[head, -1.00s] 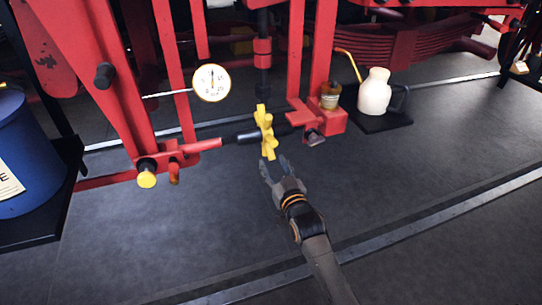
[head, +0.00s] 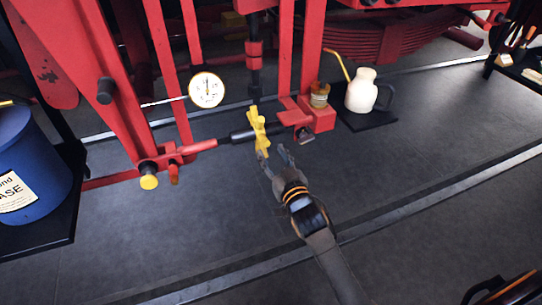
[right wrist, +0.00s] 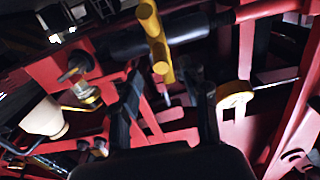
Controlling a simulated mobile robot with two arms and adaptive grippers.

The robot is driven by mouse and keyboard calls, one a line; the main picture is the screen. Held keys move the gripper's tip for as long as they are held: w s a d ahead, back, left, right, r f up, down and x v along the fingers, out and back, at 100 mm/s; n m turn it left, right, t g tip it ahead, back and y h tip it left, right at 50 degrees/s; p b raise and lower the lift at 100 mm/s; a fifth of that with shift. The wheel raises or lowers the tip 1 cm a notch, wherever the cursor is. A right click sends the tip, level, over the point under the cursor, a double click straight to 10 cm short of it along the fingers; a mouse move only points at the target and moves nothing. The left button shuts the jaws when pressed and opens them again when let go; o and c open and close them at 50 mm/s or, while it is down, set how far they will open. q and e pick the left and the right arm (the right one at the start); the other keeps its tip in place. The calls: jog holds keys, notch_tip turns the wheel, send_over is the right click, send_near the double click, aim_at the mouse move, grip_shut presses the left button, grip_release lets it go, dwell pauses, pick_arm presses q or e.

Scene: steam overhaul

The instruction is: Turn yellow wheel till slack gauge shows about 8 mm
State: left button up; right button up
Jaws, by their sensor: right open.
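The yellow wheel (head: 258,130) sits on a dark horizontal rod between red linkage parts. It also shows at the top of the right wrist view (right wrist: 155,42). The slack gauge (head: 206,90) is a round white dial with a pale rim, up and left of the wheel; its needle points roughly upward, but its figures are too small to read. My right gripper (head: 272,154) is open and empty just below and right of the wheel. In the right wrist view its two fingers (right wrist: 166,100) stand apart, below the wheel. My left gripper is out of view.
Red bars and hangers crowd around the wheel. A cream oil can (head: 361,92) stands on a dark tray at right, beside a small amber oil cup (head: 319,94). A blue drum (head: 28,165) stands at left.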

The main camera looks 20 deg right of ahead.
aim_at(266, 157)
jog(key=w+b, duration=0.2)
jog(key=w, duration=0.2)
jog(key=shift+w+a+b, duration=0.1)
jog(key=shift+w+b, duration=0.25)
jog(key=shift+w, duration=0.05)
jog(key=shift+w+r, duration=0.1)
jog(key=shift+w, duration=0.45)
jog(key=shift+c, duration=0.5)
grip_shut()
jog(key=shift+s+f+b, duration=0.15)
jog(key=shift+f+b, duration=0.9)
jog(key=shift+f, duration=0.5)
